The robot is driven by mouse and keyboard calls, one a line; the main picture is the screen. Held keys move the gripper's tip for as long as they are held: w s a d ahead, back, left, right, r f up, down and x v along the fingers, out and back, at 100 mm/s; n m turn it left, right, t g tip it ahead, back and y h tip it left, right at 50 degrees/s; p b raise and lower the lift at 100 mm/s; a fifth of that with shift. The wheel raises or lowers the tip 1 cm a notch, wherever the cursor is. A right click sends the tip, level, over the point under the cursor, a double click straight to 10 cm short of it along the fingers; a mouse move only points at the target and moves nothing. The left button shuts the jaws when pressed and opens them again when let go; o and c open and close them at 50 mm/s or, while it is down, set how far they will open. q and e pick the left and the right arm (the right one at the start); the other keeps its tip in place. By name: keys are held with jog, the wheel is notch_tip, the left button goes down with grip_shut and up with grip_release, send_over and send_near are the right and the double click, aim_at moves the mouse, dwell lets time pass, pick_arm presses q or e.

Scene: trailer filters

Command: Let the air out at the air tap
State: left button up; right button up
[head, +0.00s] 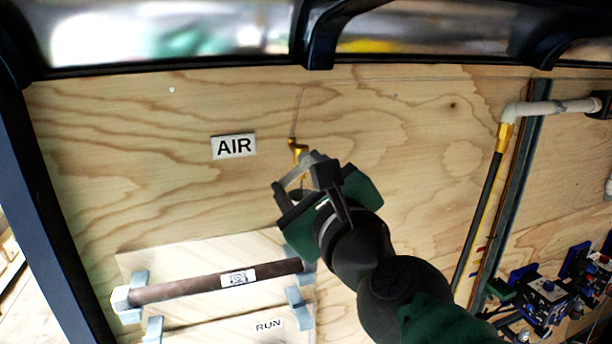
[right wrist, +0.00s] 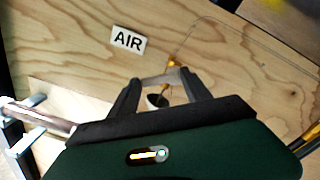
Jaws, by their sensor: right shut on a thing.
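The brass air tap (head: 297,147) is on the plywood wall, to the right of the AIR label (head: 234,146). A thin line runs up the wall from it. My right gripper (head: 294,174) is at the tap, with its fingers around a pale grey bar-like part just below the brass. In the right wrist view that grey part (right wrist: 160,80) spans between the two fingertips, and the brass (right wrist: 173,65) shows just above it. A dark round opening (right wrist: 157,100) shows below, between the fingers. The gripper partly hides the tap's lower part. My left gripper is not in view.
A brown filter tube (head: 205,282) lies in grey clips on a wooden panel with a RUN label (head: 269,325) at lower left. A pale pipe (head: 560,108) and a black-and-yellow hose (head: 480,215) run down the right. Blue-and-black equipment (head: 545,298) sits at lower right. The wall above the tap is clear.

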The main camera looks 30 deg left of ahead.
jog(key=shift+w+d+r, duration=0.15)
jog(key=shift+w+d, duration=0.1)
jog(key=c, duration=0.4)
jog(key=shift+w+d+f+n+t+b, duration=0.15)
jog(key=shift+n+b, duration=0.25)
jog(key=shift+n, duration=1.05)
jog(key=shift+w+d+f+n+t+b, duration=0.1)
jog(key=shift+w+d+f+n+b, duration=0.25)
jog(key=shift+n, duration=1.15)
jog(key=shift+w+d+f+n+t+b, duration=0.1)
jog(key=shift+n+b, duration=0.4)
jog(key=shift+n, duration=0.95)
jog(key=shift+a, duration=0.1)
jog(key=o, duration=1.4)
jog(key=shift+a+f, duration=0.15)
jog(key=shift+a, duration=0.1)
jog(key=shift+s, duration=0.1)
